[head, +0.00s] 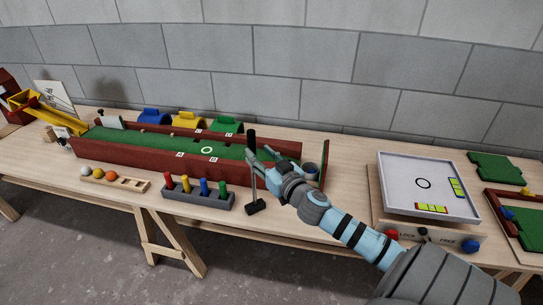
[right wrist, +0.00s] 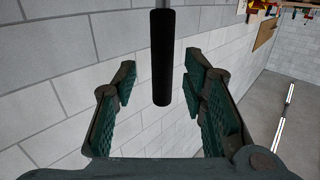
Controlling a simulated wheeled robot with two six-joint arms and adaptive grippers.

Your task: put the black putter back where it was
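The black putter (head: 251,137) is upright in the head view, with a thick black grip on top, a thin shaft and a dark block-shaped head low near the table's front edge. I cannot tell whether its head touches the table. My right gripper (head: 258,158) is at the upper part of the putter. In the right wrist view, my right gripper (right wrist: 160,78) has its fingers spread wide, and the black grip (right wrist: 160,58) shows in the gap between them, with clear space on both sides. My left gripper is not in view.
A grey block (head: 198,198) with red, yellow, blue and green pegs stands left of the putter. Behind is a red-walled green lane (head: 150,157). A ball rack (head: 125,183) is farther left. A white tray game (head: 400,192) stands right. Some bare table lies around the putter's head.

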